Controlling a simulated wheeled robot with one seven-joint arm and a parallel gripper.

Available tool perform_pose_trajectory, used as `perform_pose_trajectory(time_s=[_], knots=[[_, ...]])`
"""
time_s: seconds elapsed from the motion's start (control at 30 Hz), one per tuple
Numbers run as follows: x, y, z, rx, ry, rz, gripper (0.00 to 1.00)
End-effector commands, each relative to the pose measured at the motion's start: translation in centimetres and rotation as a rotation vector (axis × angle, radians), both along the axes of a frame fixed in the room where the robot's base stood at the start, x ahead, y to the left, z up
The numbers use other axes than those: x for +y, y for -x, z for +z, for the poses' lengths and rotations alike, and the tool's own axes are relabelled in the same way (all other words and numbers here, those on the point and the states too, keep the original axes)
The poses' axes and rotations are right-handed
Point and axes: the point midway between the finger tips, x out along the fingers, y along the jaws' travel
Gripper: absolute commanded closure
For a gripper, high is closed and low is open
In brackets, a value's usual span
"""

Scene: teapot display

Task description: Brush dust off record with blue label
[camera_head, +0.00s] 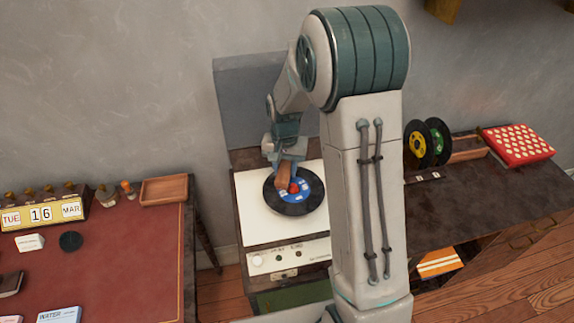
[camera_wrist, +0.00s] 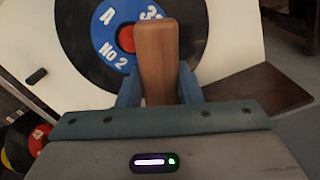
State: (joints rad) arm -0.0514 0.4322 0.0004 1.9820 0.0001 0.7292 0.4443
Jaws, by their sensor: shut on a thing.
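The record with the blue label (camera_head: 310,201) lies flat on the white top of a record player (camera_head: 257,225). Its blue label (camera_wrist: 113,52) has white lettering and a red centre (camera_wrist: 126,38) in the wrist view. My gripper (camera_wrist: 158,92) is shut on a brown wooden brush (camera_wrist: 157,60), and the brush extends over the record and part of the label. In the head view my gripper (camera_head: 284,165) is above the far left part of the record. The brush's underside is hidden, so I cannot tell whether it touches the record. I cannot make out dust on the record.
At right, records with yellow (camera_head: 416,147) and green labels stand upright on a dark cabinet, near a red patterned box (camera_head: 518,145). At left, a red-topped desk (camera_head: 120,240) holds a wooden tray (camera_head: 164,190), a calendar (camera_head: 42,213) and small items. My arm blocks the middle right.

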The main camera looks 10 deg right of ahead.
Motion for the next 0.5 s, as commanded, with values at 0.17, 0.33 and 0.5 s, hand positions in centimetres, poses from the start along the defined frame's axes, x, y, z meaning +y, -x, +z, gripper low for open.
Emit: perform_pose_trajectory(time_s=[0.17, 0.33, 0.5], knots=[[0.2, -0.5, 0.0, 0.0, 0.0, 0.0, 0.96], [0.6, -2.1, -0.1, -0.002, 0.0, 0.001, 0.96], [0.9, -3.4, -0.2, 0.0, -0.001, 0.001, 0.96]])
